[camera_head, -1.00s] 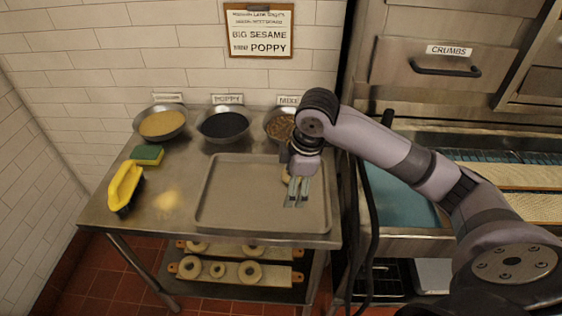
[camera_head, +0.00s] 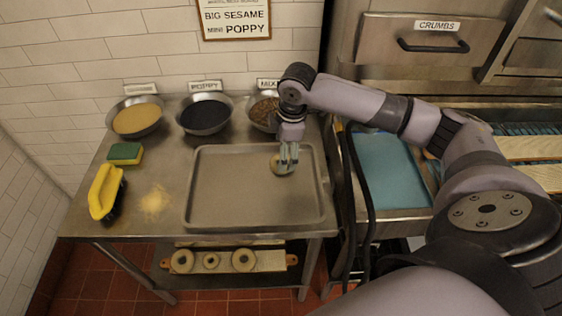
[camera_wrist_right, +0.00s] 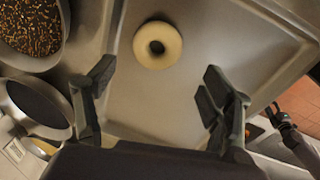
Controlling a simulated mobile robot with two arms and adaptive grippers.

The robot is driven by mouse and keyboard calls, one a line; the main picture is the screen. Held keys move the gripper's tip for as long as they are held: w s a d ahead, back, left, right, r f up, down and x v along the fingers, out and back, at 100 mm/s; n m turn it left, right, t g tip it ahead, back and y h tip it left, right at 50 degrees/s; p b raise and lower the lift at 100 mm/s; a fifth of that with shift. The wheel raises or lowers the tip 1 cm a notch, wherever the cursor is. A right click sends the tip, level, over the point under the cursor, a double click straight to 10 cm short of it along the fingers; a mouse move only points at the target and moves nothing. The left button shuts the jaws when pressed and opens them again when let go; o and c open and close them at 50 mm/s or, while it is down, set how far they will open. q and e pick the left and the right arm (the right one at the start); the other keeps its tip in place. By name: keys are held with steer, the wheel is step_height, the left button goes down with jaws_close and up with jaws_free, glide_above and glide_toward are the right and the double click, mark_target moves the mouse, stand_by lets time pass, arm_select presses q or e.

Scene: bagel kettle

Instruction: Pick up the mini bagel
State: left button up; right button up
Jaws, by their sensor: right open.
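A pale ring bagel (camera_head: 279,169) lies on the right part of the grey metal tray (camera_head: 235,222). In the head view the fingers of my right gripper (camera_head: 288,163) overlap it and hide part of it. In the right wrist view the whole bagel (camera_wrist_right: 157,45) shows flat on the tray, ahead of the open, empty fingers (camera_wrist_right: 155,92) and not between them. A smaller bagel (camera_head: 211,260) lies between two larger ones on a board (camera_head: 270,261) on the lower shelf. A dark shape that looks like my left gripper (camera_wrist_right: 284,121) shows at the wrist view's right edge.
Bowls of sesame (camera_head: 137,119), poppy (camera_head: 206,117) and mixed topping (camera_head: 263,112) stand along the back. A sponge (camera_head: 126,153) and a yellow brush (camera_head: 104,192) lie at the left, beside spilled crumbs (camera_head: 155,202). The tray's middle is clear.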

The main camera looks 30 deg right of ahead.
mark_target(273, 162)
steer(key=shift+f, duration=0.45)
steer(key=f, duration=0.1)
steer(key=f+p, duration=0.1)
steer(key=f, duration=0.1)
steer(key=w+f, duration=0.1)
steer(key=shift+d+f, duration=0.2)
steer(key=shift+d, duration=0.05)
steer(key=shift+f, duration=0.3)
arm_select(q)
steer(key=shift+w+r, duration=0.3)
steer(key=shift+r, duration=0.4)
arm_select(e)
steer(key=shift+c, duration=0.2)
arm_select(q)
steer(key=shift+w, duration=0.15)
arm_select(e)
steer(key=c, duration=1.1)
